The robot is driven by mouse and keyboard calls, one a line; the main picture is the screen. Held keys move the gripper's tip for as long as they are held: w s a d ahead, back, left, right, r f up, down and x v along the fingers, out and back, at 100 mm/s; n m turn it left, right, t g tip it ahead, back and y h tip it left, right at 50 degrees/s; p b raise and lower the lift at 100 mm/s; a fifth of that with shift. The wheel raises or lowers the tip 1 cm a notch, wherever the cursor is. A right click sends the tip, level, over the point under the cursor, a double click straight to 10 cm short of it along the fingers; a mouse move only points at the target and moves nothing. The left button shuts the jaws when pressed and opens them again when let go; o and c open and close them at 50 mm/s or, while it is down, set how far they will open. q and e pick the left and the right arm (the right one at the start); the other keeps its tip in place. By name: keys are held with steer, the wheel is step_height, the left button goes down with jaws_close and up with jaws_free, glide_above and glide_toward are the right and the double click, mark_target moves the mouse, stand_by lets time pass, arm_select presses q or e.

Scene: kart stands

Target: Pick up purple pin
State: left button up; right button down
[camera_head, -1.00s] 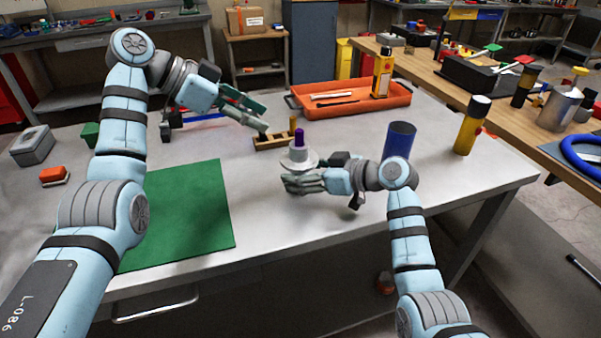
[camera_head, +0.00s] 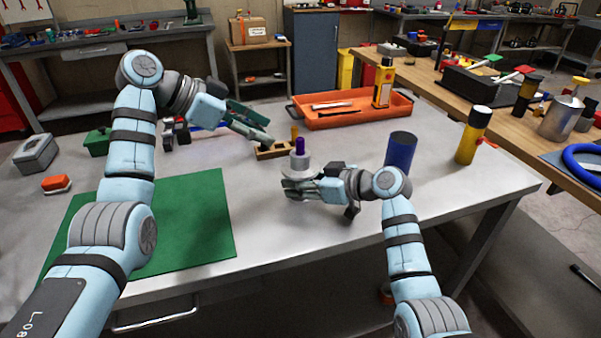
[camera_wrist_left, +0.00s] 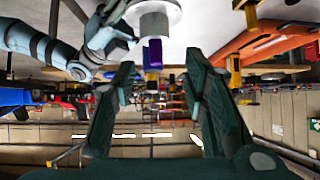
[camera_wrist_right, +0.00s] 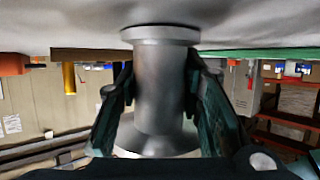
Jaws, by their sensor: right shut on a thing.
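The purple pin (camera_head: 300,146) stands upright in the top of a grey flanged spool (camera_head: 299,163).
A wooden block (camera_head: 264,153) with a yellow pin (camera_head: 294,131) stands just behind the spool. An orange tray (camera_head: 325,122) lies at the back. A blue cylinder (camera_head: 399,152) and a yellow bottle (camera_head: 470,140) stand to the right. A green mat (camera_head: 190,225) lies front left.

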arm_select(q)
step_height(320, 180, down, 5)
steer(key=d+n+t, duration=0.2)
steer(key=t, duration=0.1)
steer(key=n+t, duration=0.5)
steer(key=t, duration=0.3)
glide_toward(297, 144)
steer(key=shift+h, duration=0.3)
steer(key=x, duration=1.1)
steer(key=shift+w+f, duration=0.1)
steer(key=shift+f, duration=0.05)
steer(key=shift+a, duration=0.1)
jaws_close()
